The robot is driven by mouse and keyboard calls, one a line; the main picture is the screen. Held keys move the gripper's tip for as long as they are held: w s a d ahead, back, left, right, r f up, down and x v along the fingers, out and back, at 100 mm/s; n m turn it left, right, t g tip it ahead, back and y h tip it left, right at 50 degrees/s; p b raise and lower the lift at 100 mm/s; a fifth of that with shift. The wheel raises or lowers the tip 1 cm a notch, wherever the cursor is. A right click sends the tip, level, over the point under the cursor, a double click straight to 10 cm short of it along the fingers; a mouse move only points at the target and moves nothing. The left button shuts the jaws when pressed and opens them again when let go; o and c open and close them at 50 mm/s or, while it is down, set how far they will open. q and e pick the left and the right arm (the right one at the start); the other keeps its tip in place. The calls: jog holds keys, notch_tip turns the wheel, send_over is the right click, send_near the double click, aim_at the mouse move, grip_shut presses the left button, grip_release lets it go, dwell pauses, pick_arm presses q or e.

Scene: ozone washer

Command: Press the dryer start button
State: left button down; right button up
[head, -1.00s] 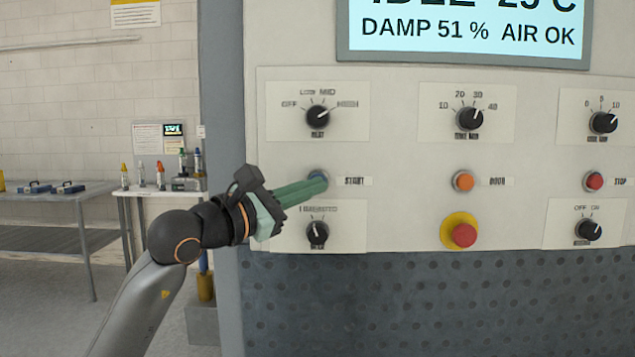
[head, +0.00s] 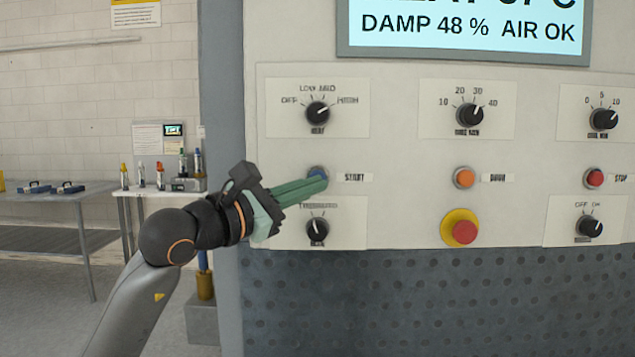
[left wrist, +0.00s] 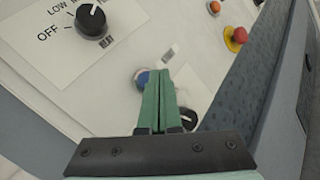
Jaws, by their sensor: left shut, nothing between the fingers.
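The start button (head: 318,173) is a blue button on the dryer's pale panel, left of the label START. In the head view my left gripper (head: 325,184) is shut and empty, its green fingers in front of the button and covering its lower part. In the left wrist view the blue start button (left wrist: 143,79) shows just left of the closed fingertips (left wrist: 160,75). I cannot tell whether the fingertips touch it. The display (head: 465,28) reads DAMP 48 % and AIR OK; its top line is cut off. My right gripper is not in view.
An orange door button (head: 464,179), red stop button (head: 594,179) and red emergency button on yellow (head: 461,230) sit to the right. Black knobs are above (head: 318,113) and below (head: 317,230) the start button. A bench (head: 160,193) with bottles stands at left.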

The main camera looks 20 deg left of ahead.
pick_arm(q)
jog(key=s+b, duration=0.1)
jog(key=s, duration=0.1)
jog(key=s+d, duration=0.1)
jog(key=s, duration=0.1)
jog(key=shift+s+d+b, duration=0.2)
jog(key=shift+s+b, duration=0.15)
jog(key=shift+s, duration=0.05)
dwell(0.6)
